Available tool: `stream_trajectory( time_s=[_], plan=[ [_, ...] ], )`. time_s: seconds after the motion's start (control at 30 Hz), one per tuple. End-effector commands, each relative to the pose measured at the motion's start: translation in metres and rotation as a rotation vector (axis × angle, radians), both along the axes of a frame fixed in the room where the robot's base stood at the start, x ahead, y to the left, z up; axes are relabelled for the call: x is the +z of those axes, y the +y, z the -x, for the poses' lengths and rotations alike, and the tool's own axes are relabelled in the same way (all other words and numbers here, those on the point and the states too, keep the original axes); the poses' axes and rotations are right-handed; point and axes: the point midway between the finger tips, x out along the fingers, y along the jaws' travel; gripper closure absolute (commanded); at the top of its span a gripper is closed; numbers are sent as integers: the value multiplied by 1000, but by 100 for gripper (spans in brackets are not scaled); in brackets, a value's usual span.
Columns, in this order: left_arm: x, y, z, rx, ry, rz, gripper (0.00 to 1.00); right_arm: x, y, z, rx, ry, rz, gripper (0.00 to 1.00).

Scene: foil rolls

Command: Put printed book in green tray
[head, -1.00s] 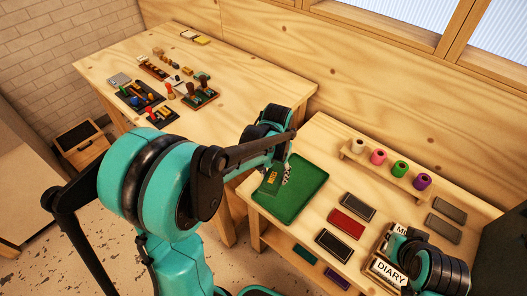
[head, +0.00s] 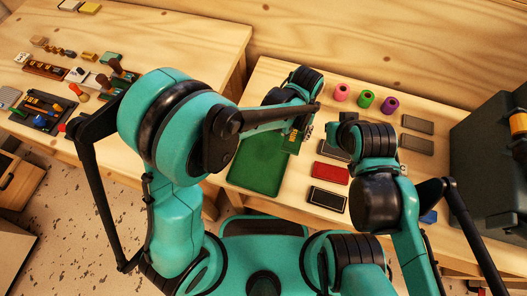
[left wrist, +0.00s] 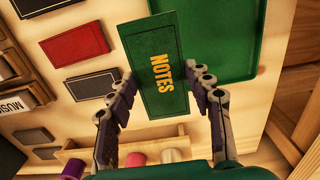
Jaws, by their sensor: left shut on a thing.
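My left gripper (head: 303,132) is shut on a green printed book (left wrist: 160,65) with yellow lettering that reads NOTES. In the left wrist view its fingers (left wrist: 165,92) press the book's two sides. In the head view the book (head: 293,144) is partly hidden by the gripper, at the upper right edge of the green tray (head: 262,190). In the left wrist view the book overlaps the near left corner of the tray (left wrist: 225,72). The tray looks empty.
A red case (head: 331,173) and a black case (head: 327,199) lie right of the tray. Pink, green and purple rolls (head: 389,105) stand at the back. Two grey cases (head: 417,124) lie further right. A dark box (head: 490,150) stands at the right end.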

Motion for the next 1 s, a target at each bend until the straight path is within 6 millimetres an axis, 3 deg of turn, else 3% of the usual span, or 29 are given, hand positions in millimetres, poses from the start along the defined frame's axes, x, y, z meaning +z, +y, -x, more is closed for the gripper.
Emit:
stream_trajectory(
  time_s=[0.2, 0.43, 0.63, 0.87, 1.0],
  plan=[
    [-36, 54, 8, 7, 0, 0, 79, -22, 0, 0, 0, 0, 0, 100],
    [-59, 94, 14, 5, 0, 0, 79, -35, 0, 0, 0, 0, 0, 100],
    [-67, 102, 15, 2, 0, 0, 79, -39, 0, 0, 0, 0, 0, 100],
    [-101, 102, 16, 1, 0, 0, 79, -57, 0, 0, 0, 0, 0, 100],
    [-102, 102, 16, 2, 0, 0, 79, -56, 0, 0, 0, 0, 0, 100]
  ],
)
